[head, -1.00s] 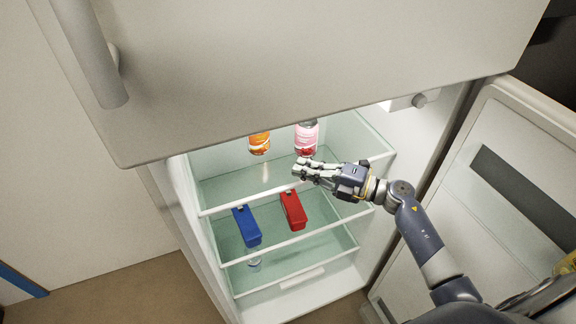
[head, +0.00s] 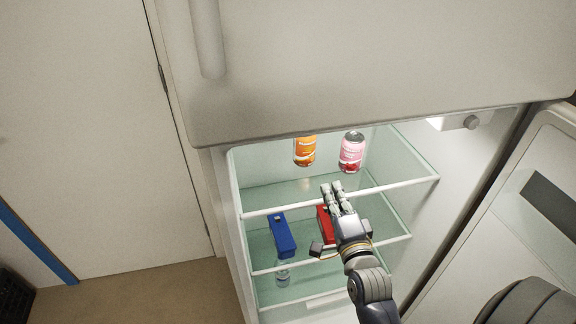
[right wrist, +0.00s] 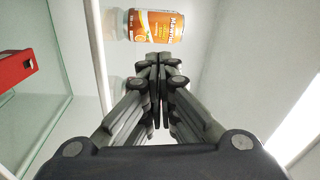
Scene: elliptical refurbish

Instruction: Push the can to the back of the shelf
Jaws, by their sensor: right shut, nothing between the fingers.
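An orange can (head: 304,151) and a pink can (head: 352,152) stand on the upper shelf (head: 290,190) of the open fridge. The frames do not show which one the task means. My right gripper (head: 332,187) is shut and empty, at the shelf's front edge, below the two cans in the head view, with its fingers pointing into the fridge. In the right wrist view the orange can (right wrist: 157,26) lies just beyond the shut fingertips (right wrist: 158,56), with a small apparent gap. My left gripper is not in view.
A blue box (head: 281,236) and a red box (head: 325,225), partly hidden by my gripper, sit on the shelf below. A clear bottle (head: 283,272) is lower still. The freezer door (head: 370,70) overhangs above. The open fridge door (head: 510,220) stands at the right.

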